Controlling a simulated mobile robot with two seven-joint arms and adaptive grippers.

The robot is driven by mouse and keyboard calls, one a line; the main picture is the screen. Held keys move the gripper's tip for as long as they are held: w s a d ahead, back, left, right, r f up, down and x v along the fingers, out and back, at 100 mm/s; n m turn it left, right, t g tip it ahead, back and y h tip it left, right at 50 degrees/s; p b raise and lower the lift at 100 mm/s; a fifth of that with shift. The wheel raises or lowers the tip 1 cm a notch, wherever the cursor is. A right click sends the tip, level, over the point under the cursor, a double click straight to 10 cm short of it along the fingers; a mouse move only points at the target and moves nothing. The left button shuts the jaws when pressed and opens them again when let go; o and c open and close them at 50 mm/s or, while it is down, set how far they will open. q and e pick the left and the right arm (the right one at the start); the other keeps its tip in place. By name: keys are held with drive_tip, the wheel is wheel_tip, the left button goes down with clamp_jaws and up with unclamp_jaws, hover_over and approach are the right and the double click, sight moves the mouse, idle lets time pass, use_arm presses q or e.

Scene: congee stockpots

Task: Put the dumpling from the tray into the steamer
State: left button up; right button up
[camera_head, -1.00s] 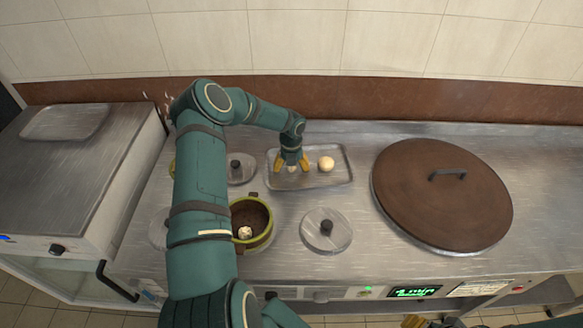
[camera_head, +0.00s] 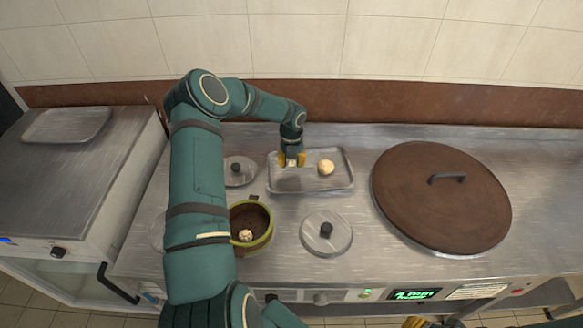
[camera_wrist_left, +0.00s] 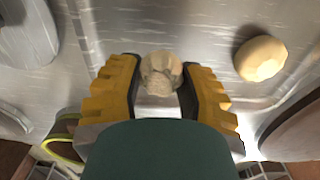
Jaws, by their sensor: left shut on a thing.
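My left gripper (camera_head: 291,160) is over the left part of the metal tray (camera_head: 325,186). It is shut on a pale dumpling (camera_wrist_left: 160,72), which shows between the two yellow fingers in the left wrist view. In the head view the gripper mostly hides this dumpling. A round, smooth bun (camera_head: 326,167) lies on the tray to the right, and also shows in the left wrist view (camera_wrist_left: 261,58). A green-rimmed round pot (camera_head: 268,234), which looks like the steamer, stands open nearer me, with a small dumpling (camera_head: 245,235) inside. A yellow part of my right gripper (camera_head: 416,322) barely shows at the bottom edge.
A round lid with a dark knob (camera_head: 326,240) lies right of the pot. Another lid (camera_head: 238,171) lies left of the tray. A large brown lid (camera_head: 440,200) covers the counter's right side. An empty tray (camera_head: 66,124) sits on the left unit. My left arm hides part of the counter.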

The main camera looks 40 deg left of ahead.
use_arm(q)
wheel_tip(320, 180, up, 5)
drive_tip(key=shift+f, duration=0.2)
drive_tip(key=shift+s+r, duration=0.2)
drive_tip(key=shift+r, duration=0.1)
drive_tip(key=s+r+m, duration=0.1)
drive_tip(key=s, duration=1.1)
drive_tip(key=b, duration=0.2)
hover_over(251, 223)
wheel_tip(251, 223, down, 10)
drive_tip(key=b, duration=0.5)
drive_tip(key=shift+r, duration=0.2)
drive_tip(key=shift+f, duration=0.15)
drive_tip(key=o, duration=0.6)
